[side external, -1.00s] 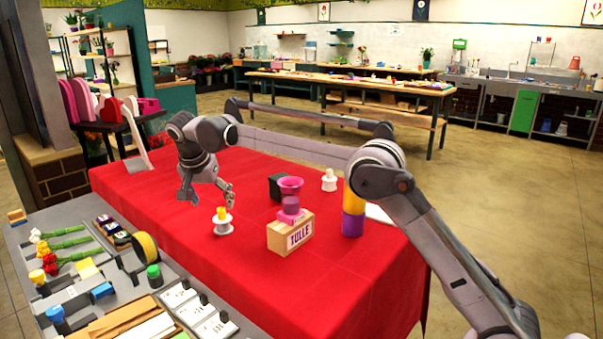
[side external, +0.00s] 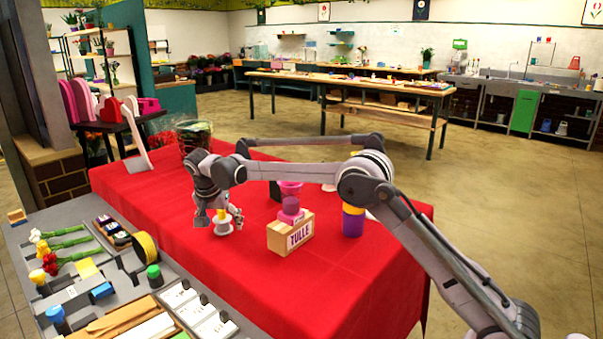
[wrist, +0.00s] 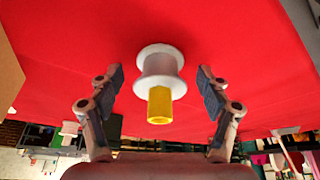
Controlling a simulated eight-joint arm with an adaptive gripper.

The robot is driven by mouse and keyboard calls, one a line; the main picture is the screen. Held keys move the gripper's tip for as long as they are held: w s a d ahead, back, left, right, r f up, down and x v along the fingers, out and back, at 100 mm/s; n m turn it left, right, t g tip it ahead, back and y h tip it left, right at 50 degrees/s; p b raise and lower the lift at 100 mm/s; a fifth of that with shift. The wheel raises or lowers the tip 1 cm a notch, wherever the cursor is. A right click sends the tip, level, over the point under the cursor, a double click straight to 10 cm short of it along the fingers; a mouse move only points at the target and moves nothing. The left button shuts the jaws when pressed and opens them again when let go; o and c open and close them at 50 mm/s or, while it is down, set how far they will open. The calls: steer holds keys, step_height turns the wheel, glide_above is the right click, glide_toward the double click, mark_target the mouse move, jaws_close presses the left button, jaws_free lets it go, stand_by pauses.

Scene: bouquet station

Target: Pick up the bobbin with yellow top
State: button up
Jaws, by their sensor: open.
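The bobbin with yellow top (wrist: 160,72) stands on the red tablecloth. It has a white spool with round flanges and a yellow peg, and in the wrist view it lies centred between my fingers, with no visible contact. In the side view the bobbin (side external: 222,229) is partly covered by my gripper (side external: 221,214), which is low around its top. My gripper (wrist: 160,78) is open, with one dark finger pad on each side of the bobbin.
A TULLE box (side external: 291,235) with pink items on it stands right of the bobbin. A yellow and purple cylinder (side external: 353,222) stands farther right. A dark box (side external: 275,191) is behind. The cloth in front of the bobbin is clear.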

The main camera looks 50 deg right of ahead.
steer(key=c, duration=1.2)
steer(key=shift+c, duration=0.2)
steer(key=shift+r, duration=0.15)
